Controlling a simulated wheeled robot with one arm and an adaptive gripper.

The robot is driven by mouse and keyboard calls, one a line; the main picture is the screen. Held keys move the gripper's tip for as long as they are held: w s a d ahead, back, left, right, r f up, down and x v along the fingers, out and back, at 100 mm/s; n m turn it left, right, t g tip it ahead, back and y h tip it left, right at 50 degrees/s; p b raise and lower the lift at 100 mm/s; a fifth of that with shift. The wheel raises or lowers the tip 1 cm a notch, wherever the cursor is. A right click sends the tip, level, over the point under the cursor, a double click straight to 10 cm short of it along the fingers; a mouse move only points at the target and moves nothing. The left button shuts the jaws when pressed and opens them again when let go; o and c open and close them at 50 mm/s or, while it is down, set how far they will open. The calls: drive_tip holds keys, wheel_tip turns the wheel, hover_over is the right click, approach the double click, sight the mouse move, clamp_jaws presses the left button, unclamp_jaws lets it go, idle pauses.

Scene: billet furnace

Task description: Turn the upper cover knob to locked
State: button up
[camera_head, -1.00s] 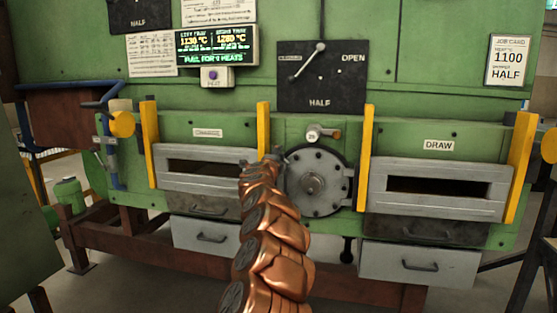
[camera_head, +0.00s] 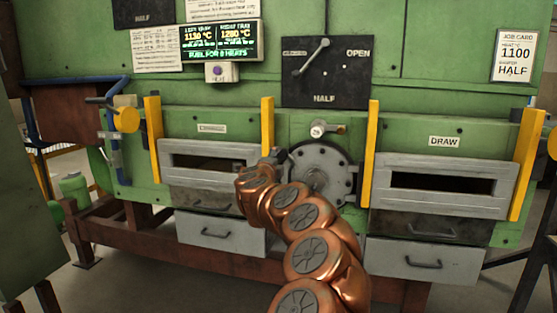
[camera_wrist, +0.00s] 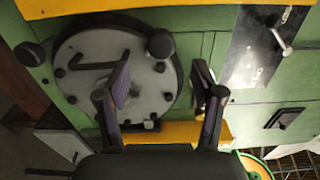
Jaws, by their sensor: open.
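The round grey bolted cover (camera_head: 322,172) sits in the middle of the green furnace front. The upper cover knob (camera_wrist: 160,44) appears to be the one nearer the damper plate, and the other knob (camera_wrist: 29,53) is at the far left. My gripper (camera_wrist: 163,74) is open, its two fingers apart over the cover's edge, with nothing between them. The upper knob shows just beyond the fingertips. In the head view my gripper (camera_head: 278,157) is small, at the cover's left edge, and hides part of it.
Yellow upright bars (camera_head: 369,152) and (camera_head: 267,125) flank the cover. A small fitting (camera_head: 318,130) projects above it. The damper plate (camera_head: 325,72) with its lever is higher up. Slotted doors stand left (camera_head: 210,180) and right (camera_head: 440,202). Drawers are below.

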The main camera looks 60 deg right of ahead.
drive_tip(key=shift+v, duration=1.75)
